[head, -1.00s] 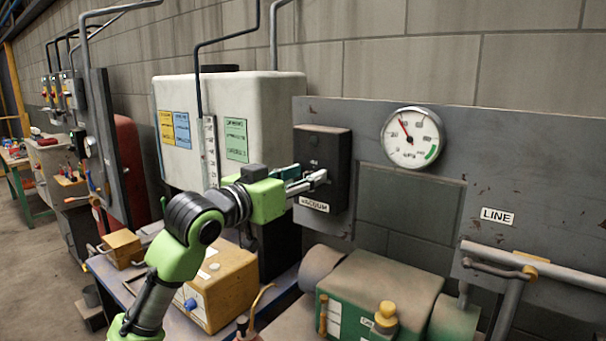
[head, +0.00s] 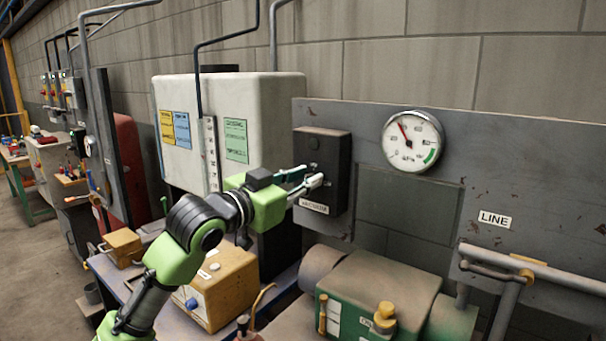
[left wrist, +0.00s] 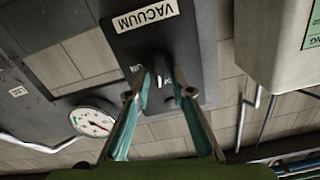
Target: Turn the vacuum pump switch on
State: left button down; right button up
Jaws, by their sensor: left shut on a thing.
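The vacuum pump switch is a dark box (head: 333,160) with a knob (left wrist: 160,72) on its front, mounted on the grey wall panel. A "VACUUM" label (head: 314,206) sits below it; the label also shows in the left wrist view (left wrist: 146,15). My left gripper (head: 318,175) is at the front of the box. In the left wrist view its fingertips (left wrist: 161,80) are on either side of the knob, shut on it. The fingers partly hide the knob in the head view, and its exact setting is hard to read. My right gripper is not in view.
A round gauge (head: 412,139) with a red needle is on the panel right of the switch. A white tank (head: 270,95) stands to the left. Below are a green pump (head: 375,290), a yellowish box (head: 225,285) and a pipe with a lever (head: 500,268).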

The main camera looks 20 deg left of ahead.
pick_arm(q)
jog(key=shift+s+d+f+m+p, duration=0.1)
jog(key=shift+d+f+m+p, duration=0.15)
jog(key=shift+m+p, duration=1.85)
jog(key=shift+s+d+f+m+p, duration=0.25)
jog(key=shift+m+p, duration=0.8)
jog(key=shift+m, duration=2)
jog(key=shift+w+d+f+m+p, duration=0.15)
jog(key=shift+f+m+p, duration=0.15)
jog(key=shift+m+p, duration=1.8)
jog(key=shift+m+b, duration=0.45)
jog(key=shift+m, duration=0.2)
jog(key=c, duration=1.8)
grip_release()
jog(key=shift+a, duration=0.1)
